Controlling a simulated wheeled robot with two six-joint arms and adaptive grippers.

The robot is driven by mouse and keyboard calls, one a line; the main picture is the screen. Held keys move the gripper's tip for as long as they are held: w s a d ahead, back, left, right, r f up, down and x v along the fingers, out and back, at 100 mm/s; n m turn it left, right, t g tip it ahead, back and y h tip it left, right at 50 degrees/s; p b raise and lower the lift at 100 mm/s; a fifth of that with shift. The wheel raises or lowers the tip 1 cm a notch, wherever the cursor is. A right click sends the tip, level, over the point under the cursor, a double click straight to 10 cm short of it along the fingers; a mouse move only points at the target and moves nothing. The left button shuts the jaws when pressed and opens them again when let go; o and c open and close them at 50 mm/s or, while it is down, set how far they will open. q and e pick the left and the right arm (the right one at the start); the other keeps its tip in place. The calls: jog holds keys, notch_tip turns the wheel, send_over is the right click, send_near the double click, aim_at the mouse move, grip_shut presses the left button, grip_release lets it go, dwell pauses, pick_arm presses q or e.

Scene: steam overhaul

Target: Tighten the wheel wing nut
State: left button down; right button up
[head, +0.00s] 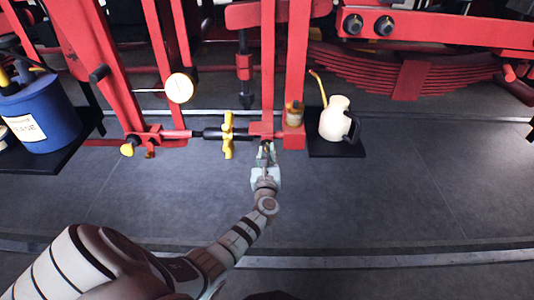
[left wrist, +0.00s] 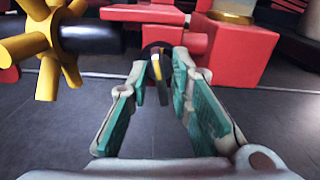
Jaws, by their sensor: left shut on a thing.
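My left gripper (head: 266,152) is in front of the foot of the red frame, just below the red block. In the left wrist view its two green-padded fingers (left wrist: 158,76) stand on either side of a small dark piece with a yellow stripe (left wrist: 157,68), which looks like the wing nut. The gripper is shut on it, and the piece stays against the red block (left wrist: 232,50). In the head view the fingers hide the wing nut. A yellow spoked handwheel (head: 228,135) on a black shaft is to the left of the gripper, apart from it. My right gripper is not in view.
A cream oil can (head: 336,120) stands on a black tray (head: 338,149) close on the right. A blue tub (head: 42,115) stands at the far left. Red frame posts (head: 268,60) rise behind the gripper. The grey floor (head: 400,200) at the front right is clear.

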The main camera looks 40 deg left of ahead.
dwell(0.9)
pick_arm(q)
jog(key=c, duration=1.8)
grip_release()
jog(key=shift+w, duration=0.1)
jog(key=shift+o, duration=0.2)
jog(key=v, duration=1.2)
jog(key=w+a, duration=0.2)
jog(key=w+a+n, duration=0.1)
jog(key=w+a, duration=0.1)
jog(key=w, duration=0.1)
jog(key=w+a+n, duration=0.1)
jog(key=w+a, duration=0.1)
jog(key=w, duration=0.1)
jog(key=shift+w+a+r, duration=0.1)
jog(key=shift+a+r, duration=0.05)
jog(key=shift+r, duration=0.15)
